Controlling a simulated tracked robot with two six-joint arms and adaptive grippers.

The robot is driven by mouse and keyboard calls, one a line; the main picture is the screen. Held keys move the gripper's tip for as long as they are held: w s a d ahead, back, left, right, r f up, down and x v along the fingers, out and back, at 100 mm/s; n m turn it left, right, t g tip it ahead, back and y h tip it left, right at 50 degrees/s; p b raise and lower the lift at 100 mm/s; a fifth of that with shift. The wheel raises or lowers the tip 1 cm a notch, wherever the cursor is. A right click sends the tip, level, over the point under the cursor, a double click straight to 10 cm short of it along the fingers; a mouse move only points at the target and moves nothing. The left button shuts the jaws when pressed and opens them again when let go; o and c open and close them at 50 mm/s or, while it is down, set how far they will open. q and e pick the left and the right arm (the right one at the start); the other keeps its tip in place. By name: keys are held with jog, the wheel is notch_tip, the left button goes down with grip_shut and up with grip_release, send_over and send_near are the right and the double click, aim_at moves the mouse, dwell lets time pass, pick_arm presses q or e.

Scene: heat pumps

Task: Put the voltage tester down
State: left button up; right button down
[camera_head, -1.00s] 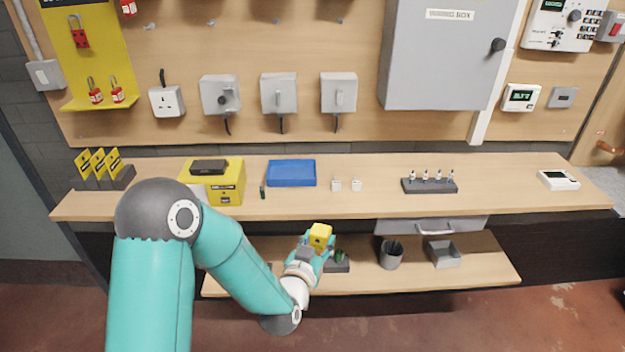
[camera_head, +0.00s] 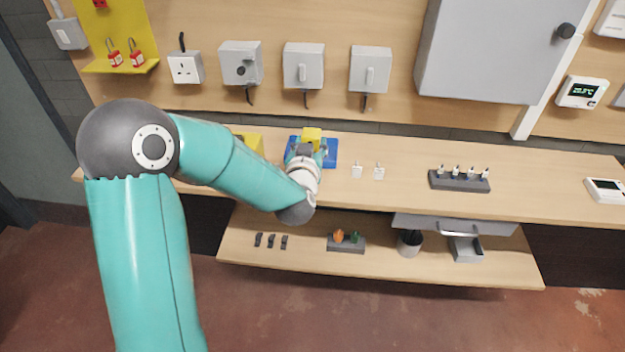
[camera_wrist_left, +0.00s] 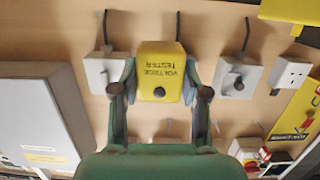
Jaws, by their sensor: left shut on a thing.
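The voltage tester is a yellow block (camera_head: 311,135) held in my left gripper (camera_head: 308,150), over the blue tray (camera_head: 331,152) on the upper bench in the head view. In the left wrist view the tester (camera_wrist_left: 160,75) sits between the two fingers, its black lettering upside down. My left gripper (camera_wrist_left: 160,92) is shut on it. The gripper and wrist hide much of the tray. I cannot tell the exact height of the tester above the tray. My right gripper is in neither view.
A yellow box (camera_head: 250,143) stands left of the tray, partly behind my arm. Two small white items (camera_head: 367,171) and a dark rack (camera_head: 459,181) stand to the right. Grey switch boxes (camera_head: 304,66) hang on the wall behind. Bench between rack and white items is clear.

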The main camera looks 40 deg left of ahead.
pick_arm(q)
notch_tip(320, 180, down, 12)
jog(key=shift+s+r+p, duration=0.1)
jog(key=shift+r+p, duration=0.1)
jog(key=shift+p, duration=0.15)
jog(key=shift+f, duration=0.15)
jog(key=o, duration=1.3)
jog(key=shift+r, duration=0.2)
